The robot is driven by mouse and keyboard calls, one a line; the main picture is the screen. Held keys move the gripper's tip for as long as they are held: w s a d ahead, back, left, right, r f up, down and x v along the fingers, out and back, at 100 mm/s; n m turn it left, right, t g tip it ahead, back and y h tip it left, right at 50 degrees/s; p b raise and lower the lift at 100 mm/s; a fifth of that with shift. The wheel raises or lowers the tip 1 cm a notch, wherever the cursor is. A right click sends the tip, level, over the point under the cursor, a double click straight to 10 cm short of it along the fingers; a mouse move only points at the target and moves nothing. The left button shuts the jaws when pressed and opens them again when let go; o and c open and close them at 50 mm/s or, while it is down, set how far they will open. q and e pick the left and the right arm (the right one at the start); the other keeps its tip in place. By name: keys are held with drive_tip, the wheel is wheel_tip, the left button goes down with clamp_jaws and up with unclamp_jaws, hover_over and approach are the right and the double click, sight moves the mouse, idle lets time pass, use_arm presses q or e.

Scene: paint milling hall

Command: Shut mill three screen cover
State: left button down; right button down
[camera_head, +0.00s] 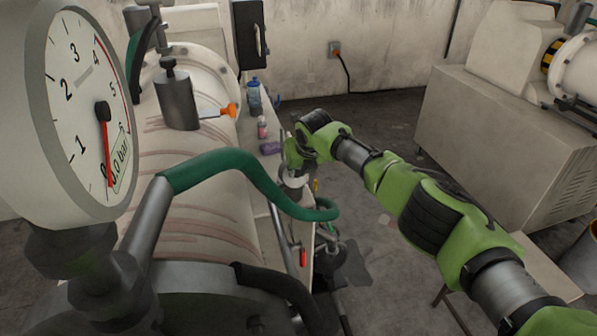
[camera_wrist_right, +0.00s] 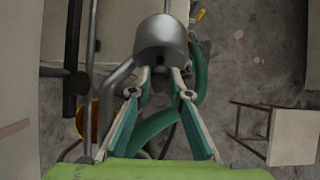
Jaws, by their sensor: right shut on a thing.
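The nearest mill (camera_head: 190,200) fills the left of the head view, with a pressure gauge (camera_head: 75,105) in front. My right gripper (camera_head: 292,172) is at the mill's right side, beside a grey metal cylindrical part (camera_head: 293,188). In the right wrist view my right gripper (camera_wrist_right: 161,72) has its fingertips closed at the lower edge of this rounded grey metal part (camera_wrist_right: 163,38). I cannot tell whether this part is the screen cover or how far it is open. The gripped spot is mostly hidden by the fingers. My left gripper is not in view.
A green hose (camera_head: 240,165) arches beside my right gripper; a red-handled part (camera_head: 303,257) is below. A blue bottle (camera_head: 253,95), small bottle (camera_head: 262,127) and purple item (camera_head: 270,147) stand along the mill's edge. Another machine (camera_head: 500,120) stands right. Floor between is mostly clear.

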drive_tip(key=c, duration=1.9)
unclamp_jaws()
drive_tip(key=shift+r, duration=0.1)
drive_tip(key=v, duration=1.1)
drive_tip(key=shift+s+d+r, duration=0.1)
drive_tip(key=shift+s+r, duration=0.15)
drive_tip(key=shift+r, duration=0.05)
